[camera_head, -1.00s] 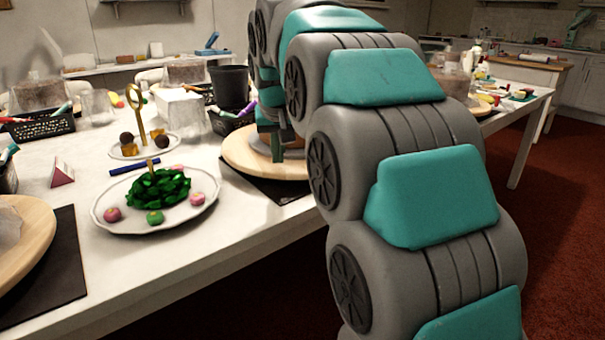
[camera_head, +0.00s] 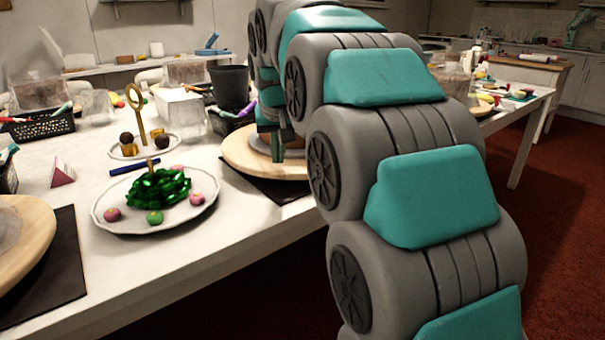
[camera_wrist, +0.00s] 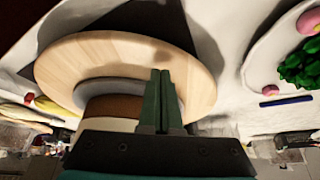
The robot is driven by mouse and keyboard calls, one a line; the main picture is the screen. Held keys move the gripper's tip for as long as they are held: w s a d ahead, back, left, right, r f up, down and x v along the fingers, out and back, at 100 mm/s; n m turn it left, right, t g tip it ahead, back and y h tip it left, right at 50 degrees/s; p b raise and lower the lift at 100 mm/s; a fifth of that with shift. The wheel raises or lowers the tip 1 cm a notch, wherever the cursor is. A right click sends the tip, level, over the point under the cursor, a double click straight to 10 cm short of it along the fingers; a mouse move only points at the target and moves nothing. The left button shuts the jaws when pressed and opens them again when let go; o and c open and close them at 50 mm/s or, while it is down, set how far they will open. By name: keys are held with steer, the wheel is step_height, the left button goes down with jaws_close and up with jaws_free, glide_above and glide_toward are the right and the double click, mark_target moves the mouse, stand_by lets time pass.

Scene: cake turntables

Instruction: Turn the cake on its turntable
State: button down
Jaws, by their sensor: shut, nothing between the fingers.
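The turntable is a round pale wooden disc (camera_head: 240,157) near the table's edge, partly behind my arm. In the wrist view the disc (camera_wrist: 75,65) bears a grey round board (camera_wrist: 98,88) with a brown and cream cake (camera_wrist: 112,106) on it. My gripper (camera_head: 277,160) points down at the turntable. Its two green fingers (camera_wrist: 160,72) are shut together, with nothing between them. The fingertips overlap the wooden top beside the cake; I cannot tell whether they touch it.
A white plate (camera_head: 105,205) with green pieces and small coloured balls stands left of the turntable. A two-tier stand's upper plate (camera_head: 170,140), a blue marker (camera_head: 135,167), a black pot (camera_head: 230,88) and a basket are close by. Another wooden turntable (camera_head: 40,225) is at the left edge.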

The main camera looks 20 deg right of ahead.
steer(key=shift+f, duration=0.1)
steer(key=shift+f+b, duration=0.3)
steer(key=shift+f, duration=0.2)
steer(key=shift+s+d, duration=0.4)
steer(key=shift+d, duration=0.65)
steer(key=shift+s+d, duration=0.35)
steer(key=shift+d, duration=0.7)
steer(key=shift+s+d, duration=0.4)
steer(key=shift+d, duration=0.65)
steer(key=d, duration=0.6)
steer(key=shift+w+d+f+p, duration=0.1)
steer(key=shift+d+p, duration=0.1)
steer(key=shift+p, duration=0.1)
steer(key=shift+r+p, duration=0.65)
steer(key=shift+r, duration=0.85)
steer(key=shift+r, duration=0.1)
